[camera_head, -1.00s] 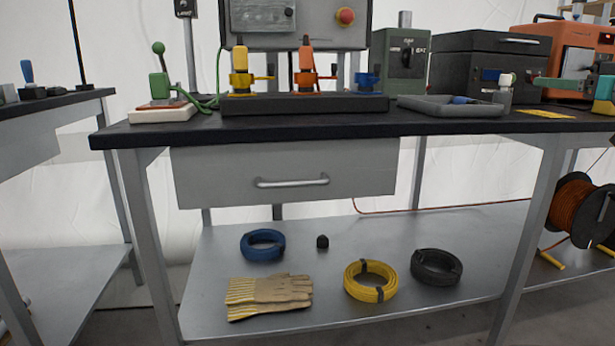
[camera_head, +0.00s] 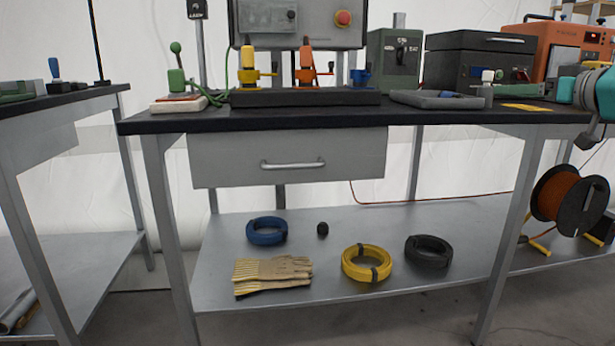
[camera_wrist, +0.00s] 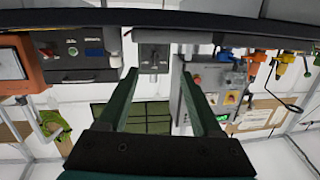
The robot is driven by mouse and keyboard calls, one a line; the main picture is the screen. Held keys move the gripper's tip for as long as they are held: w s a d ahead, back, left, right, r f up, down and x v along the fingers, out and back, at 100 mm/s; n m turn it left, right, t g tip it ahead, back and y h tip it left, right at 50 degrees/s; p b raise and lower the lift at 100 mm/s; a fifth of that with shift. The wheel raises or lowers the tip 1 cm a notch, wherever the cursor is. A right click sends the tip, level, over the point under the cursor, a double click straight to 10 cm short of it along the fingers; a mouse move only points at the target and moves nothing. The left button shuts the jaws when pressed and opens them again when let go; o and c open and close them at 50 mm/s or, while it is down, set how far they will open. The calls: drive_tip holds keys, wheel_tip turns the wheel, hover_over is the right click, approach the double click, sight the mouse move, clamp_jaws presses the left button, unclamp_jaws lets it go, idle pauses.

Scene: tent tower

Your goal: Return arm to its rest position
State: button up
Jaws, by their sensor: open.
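My arm (camera_head: 592,92), teal and grey, shows at the right edge of the head view, in front of the bench's right end. My gripper (camera_wrist: 157,88) is seen in the wrist view, where the scene appears upside down. Its two dark green fingers are spread apart with nothing between them. The fingers point toward the bench equipment and the pale wall behind.
The black bench top (camera_head: 350,121) holds a grey tray (camera_head: 415,99), a dark case (camera_head: 480,68), a green box (camera_head: 393,58) and a rack of coloured plugs (camera_head: 300,97). A cable reel (camera_head: 568,195) is at right. Cable coils and gloves lie on the lower shelf.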

drive_tip(key=a+f+n+g+y, duration=0.15)
drive_tip(key=a+f, duration=0.25)
drive_tip(key=a, duration=0.6)
drive_tip(key=a+f+g+y, duration=0.25)
drive_tip(key=a+f, duration=0.25)
drive_tip(key=a, duration=0.4)
drive_tip(key=s+a+f+g+h, duration=0.1)
drive_tip(key=s+a+f+g, duration=0.2)
drive_tip(key=s+a+f, duration=0.3)
drive_tip(key=s+a+f+g+h, duration=0.1)
drive_tip(key=s+a+f+g, duration=0.35)
drive_tip(key=a+f, duration=0.4)
drive_tip(key=s+d+f+m+g+h, duration=0.1)
drive_tip(key=s+f+m+g+h, duration=0.15)
drive_tip(key=s+f, duration=1)
drive_tip(key=s+d+f+m+g+h, duration=0.1)
drive_tip(key=s+d+f+g+h, duration=0.2)
drive_tip(key=s+f, duration=1)
wheel_tip(320, 180, up, 18)
drive_tip(key=s+a+g+p, duration=0.1)
drive_tip(key=s+p, duration=0.1)
drive_tip(key=p, duration=1.3)
drive_tip(key=shift+s+a, duration=0.2)
drive_tip(key=shift+s, duration=0.1)
